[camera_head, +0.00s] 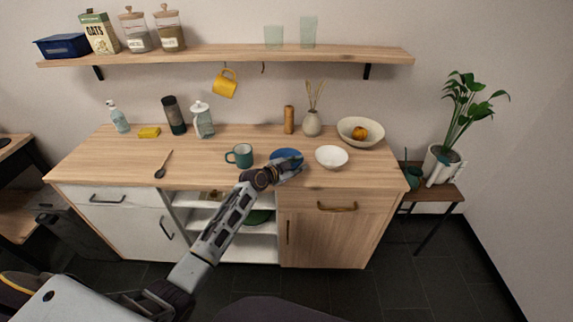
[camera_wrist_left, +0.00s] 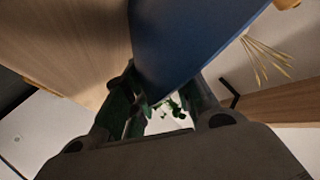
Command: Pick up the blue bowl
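The blue bowl (camera_head: 287,154) is on the wooden counter, between the teal mug and the white bowl. My left gripper (camera_head: 290,167) is at its near side and covers part of it. In the left wrist view the bowl (camera_wrist_left: 185,35) is a large blue surface reaching down between the fingers of my left gripper (camera_wrist_left: 165,85). These fingers stand apart, with a gap showing between them. Whether either finger touches the bowl is hard to tell. My right gripper is not in view.
The teal mug (camera_head: 240,155) stands just left of the bowl and the white bowl (camera_head: 331,156) just right. A vase (camera_head: 312,123) and a large bowl (camera_head: 352,137) with an orange item are behind. The counter (camera_head: 205,165) is clear left of the mug, beyond a spoon.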

